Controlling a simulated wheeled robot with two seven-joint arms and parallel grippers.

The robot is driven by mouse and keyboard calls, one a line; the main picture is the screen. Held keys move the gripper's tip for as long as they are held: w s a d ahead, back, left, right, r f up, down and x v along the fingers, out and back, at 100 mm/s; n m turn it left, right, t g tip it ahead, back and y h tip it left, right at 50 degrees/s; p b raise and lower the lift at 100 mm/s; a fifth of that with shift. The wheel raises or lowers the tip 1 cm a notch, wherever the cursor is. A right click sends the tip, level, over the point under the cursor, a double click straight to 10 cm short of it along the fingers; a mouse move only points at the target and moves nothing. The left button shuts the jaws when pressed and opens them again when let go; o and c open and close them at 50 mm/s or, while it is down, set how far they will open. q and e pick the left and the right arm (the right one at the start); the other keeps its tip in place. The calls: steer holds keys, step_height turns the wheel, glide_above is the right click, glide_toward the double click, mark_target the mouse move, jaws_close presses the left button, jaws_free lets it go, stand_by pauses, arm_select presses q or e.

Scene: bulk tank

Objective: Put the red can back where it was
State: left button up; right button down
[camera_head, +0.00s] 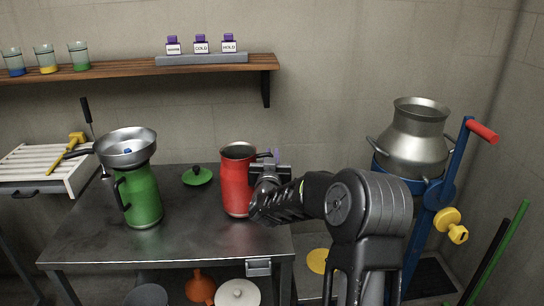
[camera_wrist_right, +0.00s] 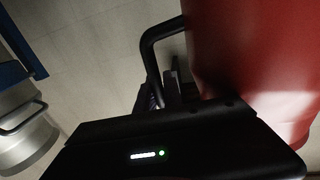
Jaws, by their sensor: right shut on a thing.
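The red can (camera_head: 236,184) is upright at the right part of the metal table (camera_head: 90,238), near its right edge. Its top is open and its dark handle is on the right side. My right gripper (camera_head: 265,178) is at the can's right side, shut on it at the handle. In the right wrist view the red can (camera_wrist_right: 250,60) fills the right side, and its black handle (camera_wrist_right: 150,50) runs down to the gripper (camera_wrist_right: 178,92). I cannot tell whether the can's base touches the table. My left gripper is not in view.
A green can (camera_head: 143,198) with a metal strainer or funnel (camera_head: 126,146) on top stands left on the table. A green lid (camera_head: 197,176) lies behind. A large metal can (camera_head: 415,140) sits in a blue stand at right. A shelf (camera_head: 130,70) holds glasses and labelled bottles.

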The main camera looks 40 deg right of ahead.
steer(key=shift+f+b, duration=0.4)
steer(key=c, duration=1.4)
jaws_free()
steer(key=shift+s+a, duration=0.1)
steer(key=v, duration=0.7)
steer(key=shift+s+a+b, duration=0.15)
steer(key=shift+s+b, duration=0.05)
steer(key=shift+b, duration=0.2)
